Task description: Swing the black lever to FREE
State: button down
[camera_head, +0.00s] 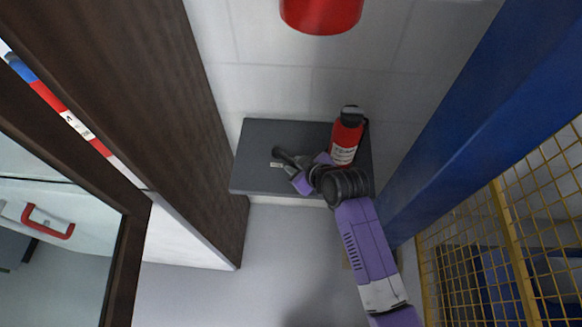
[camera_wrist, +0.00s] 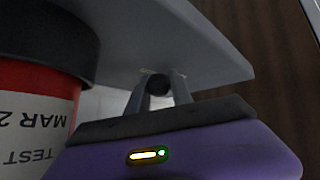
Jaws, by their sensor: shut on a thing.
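The black lever (camera_head: 282,154) shows in the head view as a short dark piece over the left half of a grey shelf-like surface. My gripper (camera_head: 296,163) reaches it from the right, with its purple body above the grey surface. In the wrist view my gripper's two grey fingers (camera_wrist: 160,92) stand on either side of the lever's dark round end (camera_wrist: 157,83) and are shut on it. The rest of the lever is hidden there. A small pale label (camera_head: 276,165) lies beside the lever; its writing is too small to read.
A red bottle with a black cap (camera_head: 345,143) stands close to the right of my gripper; it fills the left of the wrist view (camera_wrist: 38,105). The grey surface (camera_head: 262,135) has bare room at the left. A brown panel (camera_head: 150,100) and a blue post (camera_head: 470,110) flank it.

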jog(key=shift+w+d+n+y+b, duration=0.3)
jog(key=shift+w+d+n+y, duration=0.1)
jog(key=shift+n, duration=0.2)
jog(key=c, duration=1.4)
grip_release()
jog(key=shift+o, duration=0.2)
jog(key=shift+v, duration=3.9)
jog(key=shift+w+r, duration=0.1)
